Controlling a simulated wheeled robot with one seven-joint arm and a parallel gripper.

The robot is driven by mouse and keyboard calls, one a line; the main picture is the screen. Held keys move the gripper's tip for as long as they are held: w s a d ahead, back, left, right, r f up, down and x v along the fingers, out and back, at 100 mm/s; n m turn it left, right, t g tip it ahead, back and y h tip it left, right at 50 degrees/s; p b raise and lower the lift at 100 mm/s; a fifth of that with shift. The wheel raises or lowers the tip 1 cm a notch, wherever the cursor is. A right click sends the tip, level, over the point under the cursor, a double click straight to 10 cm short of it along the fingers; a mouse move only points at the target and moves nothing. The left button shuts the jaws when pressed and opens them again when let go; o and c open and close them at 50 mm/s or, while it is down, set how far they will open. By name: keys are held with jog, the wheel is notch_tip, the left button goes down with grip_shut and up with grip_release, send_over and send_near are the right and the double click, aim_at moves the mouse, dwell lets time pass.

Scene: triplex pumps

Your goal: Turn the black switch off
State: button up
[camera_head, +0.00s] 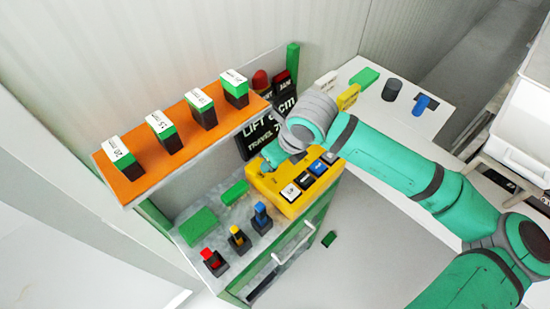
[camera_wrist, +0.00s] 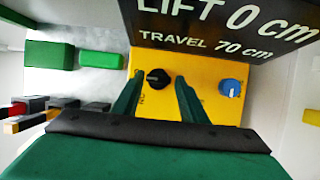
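The black switch (camera_wrist: 158,78) is a round knob on top of a yellow box (camera_wrist: 216,108), in the middle of the wrist view. My gripper (camera_wrist: 159,84) is open, with one green finger to the left of the knob and one to the right. Gaps show between the fingers and the knob, and I cannot tell how far above the box the tips are. In the head view my gripper (camera_head: 270,155) is over the back of the yellow box (camera_head: 262,183), and the black switch is hidden there.
A blue knob (camera_wrist: 230,88) is right of the black one. A black sign (camera_wrist: 220,25) reading "LIFT 0 cm" stands close behind. An orange shelf (camera_head: 130,190) with green-and-black blocks is at left.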

jog(key=shift+s+d+r, duration=0.1)
jog(key=shift+r, duration=0.25)
jog(key=s+d, duration=0.3)
jog(key=s, duration=0.1)
jog(key=s+d, duration=0.3)
jog(key=d, duration=0.1)
jog(key=shift+s+d+r, duration=0.15)
jog(key=shift+s, duration=0.2)
jog(key=shift+s+d, duration=0.4)
jog(key=shift+s, duration=0.2)
